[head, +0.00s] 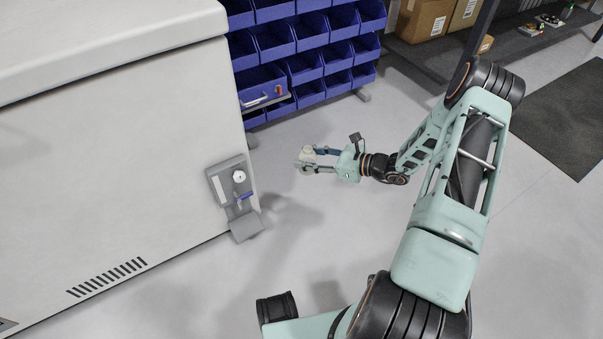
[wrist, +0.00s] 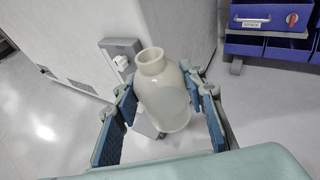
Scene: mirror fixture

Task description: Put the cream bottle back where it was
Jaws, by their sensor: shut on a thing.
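The cream bottle (wrist: 163,95) sits between the two fingers of my gripper (wrist: 168,100) in the wrist view, its open neck toward the top of the picture. My gripper is shut on it. In the head view my gripper (head: 306,161) is out over the floor, right of the white cabinet, and the bottle (head: 308,152) shows small and pale at the fingertips, partly hidden by them. The bottle is clear of any support that I can see. Where it stood before is not shown.
A grey bracket (head: 218,187) with a round white part, a blue piece and a low ledge (head: 247,225) is on the end of the white cabinet (head: 110,150). Blue bins (head: 275,45) stand behind. Cardboard boxes (head: 425,18) sit at the back right. Floor around my gripper is free.

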